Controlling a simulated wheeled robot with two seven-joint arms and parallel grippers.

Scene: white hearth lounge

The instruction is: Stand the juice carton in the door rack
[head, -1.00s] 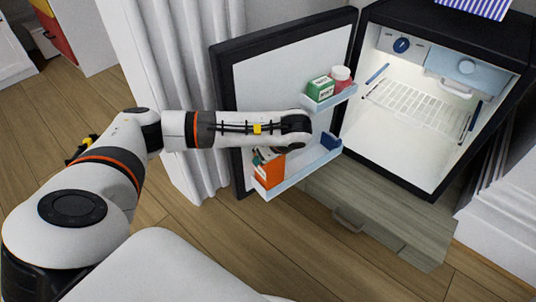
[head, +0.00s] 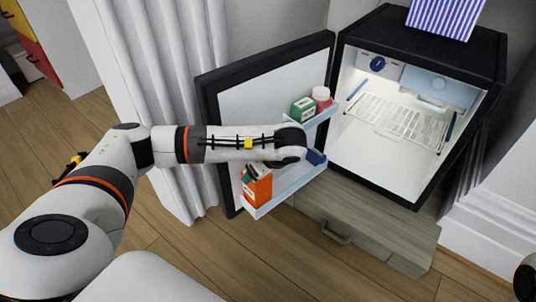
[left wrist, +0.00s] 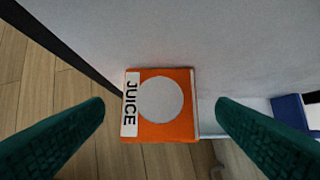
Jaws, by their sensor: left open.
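The orange juice carton (head: 258,190) stands at the left end of the lower door rack (head: 290,190) on the open fridge door. In the left wrist view the carton (left wrist: 160,105) shows an orange face with a pale round patch and a JUICE label. My left gripper (left wrist: 160,112) is open, with one teal finger to each side of the carton and visible gaps between. In the head view the left gripper (head: 255,168) is a small dark shape at the carton's top, mostly hidden by my arm. My right gripper is not in view.
The upper door rack holds a green and white box (head: 303,109) and a pink-lidded jar (head: 322,97). A dark blue item (head: 316,157) sits at the lower rack's right end. The fridge interior (head: 400,120) has a bare wire shelf. A curtain (head: 165,80) hangs left of the door (head: 265,80).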

